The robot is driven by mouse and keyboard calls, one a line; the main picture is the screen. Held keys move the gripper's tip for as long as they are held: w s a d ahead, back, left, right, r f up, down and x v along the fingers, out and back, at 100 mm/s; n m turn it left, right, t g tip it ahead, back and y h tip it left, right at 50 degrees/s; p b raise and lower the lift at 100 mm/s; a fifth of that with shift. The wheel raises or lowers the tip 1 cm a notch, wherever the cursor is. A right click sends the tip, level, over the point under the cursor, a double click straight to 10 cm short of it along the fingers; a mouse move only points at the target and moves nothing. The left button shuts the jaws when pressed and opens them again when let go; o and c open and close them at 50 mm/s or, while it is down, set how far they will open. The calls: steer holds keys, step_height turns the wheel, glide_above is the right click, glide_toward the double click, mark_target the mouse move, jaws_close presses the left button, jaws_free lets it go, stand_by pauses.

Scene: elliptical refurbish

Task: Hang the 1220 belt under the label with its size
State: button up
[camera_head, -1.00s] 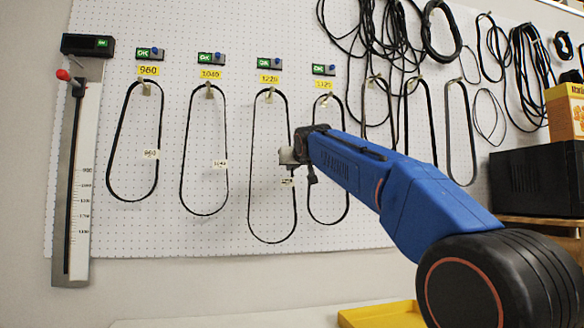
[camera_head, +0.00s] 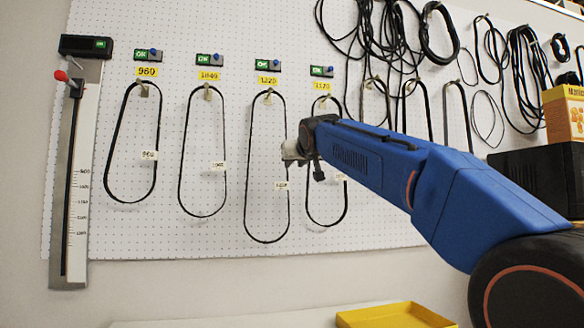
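A long black belt (camera_head: 247,190) hangs from a hook under the yellow 1220 label (camera_head: 268,81) on the white pegboard. A small white tag (camera_head: 281,186) sits on its right side, too small to read surely. A green OK sign (camera_head: 268,65) is lit above the label. My gripper (camera_head: 292,152) is at the right side of this belt, above its tag. It is small and seen from the side, so I cannot tell whether its fingers are open or touch the belt. My arm partly hides the neighbouring belt on the right.
Belts hang under the 960 label (camera_head: 146,71), the 1040 label (camera_head: 209,76) and the rightmost yellow label (camera_head: 322,86). A measuring gauge (camera_head: 78,180) stands at the left. Dark belts crowd the upper right. A yellow tray (camera_head: 395,316) lies below; a black box (camera_head: 545,175) is at the right.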

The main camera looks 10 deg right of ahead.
steer(key=s+r, duration=0.2)
steer(key=s, duration=0.9)
steer(key=s+d+f+g, duration=0.2)
steer(key=s+f+g, duration=0.2)
steer(key=s+f, duration=0.8)
steer(key=s+d+f+g, duration=0.2)
steer(key=s+f, duration=1.1)
steer(key=f, duration=1.7)
steer(key=s+d+f+g, duration=0.2)
steer(key=s+f+g, duration=0.3)
steer(key=s+f, duration=0.8)
step_height(320, 180, down, 8)
steer(key=shift+d+r+m+g, duration=0.1)
steer(key=shift+d+m+g, duration=0.2)
steer(key=shift+d, duration=0.1)
